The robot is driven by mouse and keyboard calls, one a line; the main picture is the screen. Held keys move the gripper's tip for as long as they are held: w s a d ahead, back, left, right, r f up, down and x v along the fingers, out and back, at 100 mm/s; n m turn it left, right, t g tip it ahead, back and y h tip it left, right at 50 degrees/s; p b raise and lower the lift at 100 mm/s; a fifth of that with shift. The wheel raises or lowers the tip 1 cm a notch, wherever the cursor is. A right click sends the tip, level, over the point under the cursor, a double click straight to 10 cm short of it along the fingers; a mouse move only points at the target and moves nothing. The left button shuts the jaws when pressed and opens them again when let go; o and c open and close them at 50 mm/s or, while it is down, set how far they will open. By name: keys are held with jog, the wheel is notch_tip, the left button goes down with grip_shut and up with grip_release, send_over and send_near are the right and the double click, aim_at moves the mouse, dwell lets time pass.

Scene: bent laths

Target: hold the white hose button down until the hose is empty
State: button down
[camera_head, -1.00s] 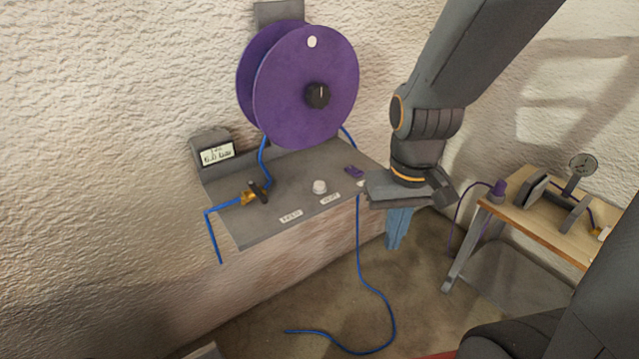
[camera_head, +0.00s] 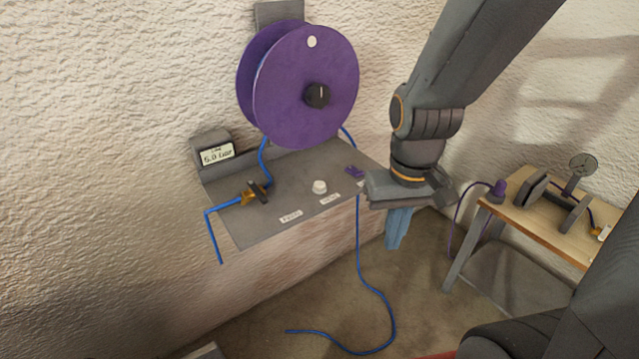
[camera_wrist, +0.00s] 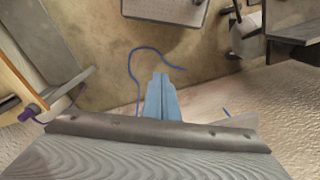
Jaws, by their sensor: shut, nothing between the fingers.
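The white button (camera_head: 319,187) stands up from the grey shelf (camera_head: 285,187) in the head view, behind a small label. The blue hose (camera_head: 375,290) hangs from the shelf's front and curls on the floor; it also shows in the wrist view (camera_wrist: 131,66). My gripper (camera_head: 397,246) points down to the right of the button, apart from it, at the shelf's right end. Its blue fingers are shut and empty; they show in the wrist view (camera_wrist: 161,80). The gripper's body hides the shelf's right corner. The button cannot be made out in the wrist view.
A purple reel (camera_head: 295,95) stands above the shelf. A brass valve with a dark handle (camera_head: 257,192) and a gauge reading 5.0 bar (camera_head: 217,155) are at its left. A purple piece (camera_head: 354,171) lies near my gripper. A wooden table (camera_head: 545,215) stands right.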

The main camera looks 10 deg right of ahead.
dwell(0.7)
jog(key=w+d+r+n+t+p, duration=0.2)
jog(key=w+n+p, duration=0.15)
jog(key=w, duration=0.45)
notch_tip(320, 180, up, 2)
jog(key=n+t+y+p, duration=0.5)
jog(key=n+y+p, duration=0.1)
jog(key=n+p, duration=0.75)
send_over(323, 186)
jog(key=shift+w+r, duration=0.1)
jog(key=shift+r, duration=0.1)
notch_tip(323, 186, down, 9)
jog(key=b, duration=0.7)
jog(key=shift+r, duration=0.1)
